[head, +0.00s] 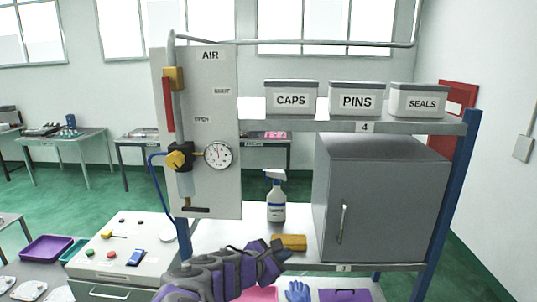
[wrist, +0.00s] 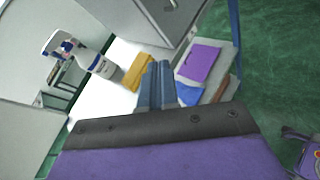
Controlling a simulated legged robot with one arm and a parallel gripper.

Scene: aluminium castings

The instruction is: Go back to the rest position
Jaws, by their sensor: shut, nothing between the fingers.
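My gripper (wrist: 157,82) is shut, with its two blue-grey fingers together and nothing between them. In the head view my purple and grey arm reaches in from the bottom, its end in front of the rack's lower shelf (head: 220,235). A yellow sponge (head: 291,241) lies on that shelf just beyond my arm's end. In the wrist view the sponge (wrist: 135,74) shows just left of my fingers; I cannot tell whether they touch. A white spray bottle (head: 275,205) stands upright behind the sponge.
A grey cabinet (head: 385,195) fills the shelf's right side. An air panel (head: 205,130) with gauge and valve stands left. A blue glove (head: 297,291) and purple folder (head: 345,295) lie below.

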